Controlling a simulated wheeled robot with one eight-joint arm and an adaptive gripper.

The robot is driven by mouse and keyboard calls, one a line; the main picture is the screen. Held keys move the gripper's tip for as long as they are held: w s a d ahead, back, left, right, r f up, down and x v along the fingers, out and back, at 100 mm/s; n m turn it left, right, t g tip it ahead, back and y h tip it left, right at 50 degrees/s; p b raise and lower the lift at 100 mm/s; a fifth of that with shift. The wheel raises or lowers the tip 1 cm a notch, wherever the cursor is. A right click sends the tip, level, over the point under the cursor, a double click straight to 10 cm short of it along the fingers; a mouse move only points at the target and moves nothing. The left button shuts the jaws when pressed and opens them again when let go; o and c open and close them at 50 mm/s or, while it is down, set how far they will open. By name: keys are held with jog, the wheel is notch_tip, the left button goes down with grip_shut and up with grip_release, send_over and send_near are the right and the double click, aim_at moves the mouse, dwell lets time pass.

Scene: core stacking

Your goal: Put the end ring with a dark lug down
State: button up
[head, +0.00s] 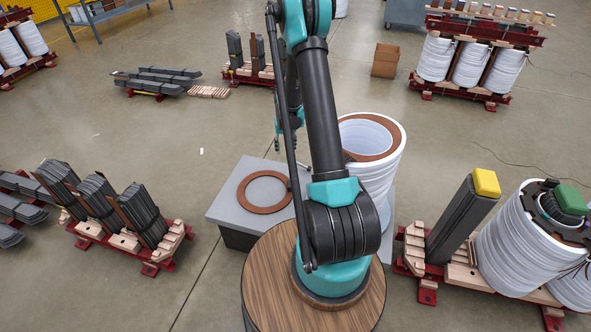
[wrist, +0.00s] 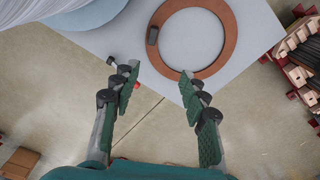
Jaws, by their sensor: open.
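The end ring (head: 264,209) is a flat brown ring lying on the grey table (head: 228,205), left of my arm in the head view. In the wrist view the end ring (wrist: 231,42) lies flat, with its dark lug (wrist: 152,35) on its left side. My gripper (wrist: 158,88) is open, with nothing between its fingers. Its fingertips point towards the ring's near edge in the wrist view, and a gap shows between them and the ring. In the head view my arm hides most of the gripper.
A white coil (head: 381,178) with a brown ring on top stands on the table's right side, partly behind my arm. A red-based stand with a yellow-capped core (head: 460,220) is at right. Stacked dark cores (head: 100,200) stand at left.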

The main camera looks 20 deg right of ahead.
jog(key=s+a+r+n+t, duration=0.1)
jog(key=s+a+r+t, duration=0.15)
jog(key=s+r, duration=1.3)
jog(key=s+a+r, duration=0.1)
jog(key=s+r, duration=0.1)
jog(key=s, duration=0.6)
jog(key=s+a+r, duration=0.2)
jog(key=s, duration=0.7)
jog(key=shift+n+t, duration=0.35)
jog(key=shift+n, duration=0.05)
jog(key=shift+w, duration=0.1)
